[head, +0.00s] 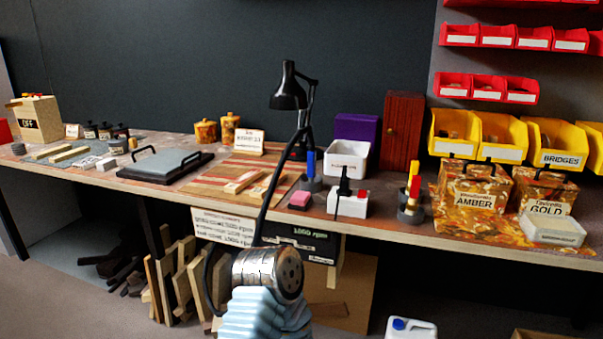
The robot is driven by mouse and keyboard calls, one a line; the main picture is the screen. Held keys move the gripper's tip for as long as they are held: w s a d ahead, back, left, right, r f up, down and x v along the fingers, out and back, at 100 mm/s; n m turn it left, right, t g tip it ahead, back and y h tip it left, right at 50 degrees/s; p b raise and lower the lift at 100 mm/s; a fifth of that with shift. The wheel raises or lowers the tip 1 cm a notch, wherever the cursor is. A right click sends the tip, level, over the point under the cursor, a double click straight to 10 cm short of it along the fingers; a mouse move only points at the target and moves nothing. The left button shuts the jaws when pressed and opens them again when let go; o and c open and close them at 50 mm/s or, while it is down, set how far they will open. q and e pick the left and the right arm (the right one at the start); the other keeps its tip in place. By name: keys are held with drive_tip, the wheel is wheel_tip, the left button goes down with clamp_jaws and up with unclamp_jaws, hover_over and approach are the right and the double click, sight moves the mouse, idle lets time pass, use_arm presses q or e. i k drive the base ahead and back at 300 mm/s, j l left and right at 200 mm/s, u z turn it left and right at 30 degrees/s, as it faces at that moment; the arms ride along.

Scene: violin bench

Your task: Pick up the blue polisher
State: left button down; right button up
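An upright blue cylinder, which looks like the blue polisher (311,163), stands in a dark round holder (312,184) near the middle of the bench. It stands just left of an open white box and behind a pink block. Its lower end is hidden in the holder.
A black lamp (289,97) rises just left of the polisher, its thin arm crossing the bench. The white box (346,158), pink block (300,200) and a white block with a black stem (349,204) are close by. Yellow and red sticks (414,184) stand further right.

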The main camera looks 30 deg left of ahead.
sight(311, 153)
drive_tip(key=u, duration=1.45)
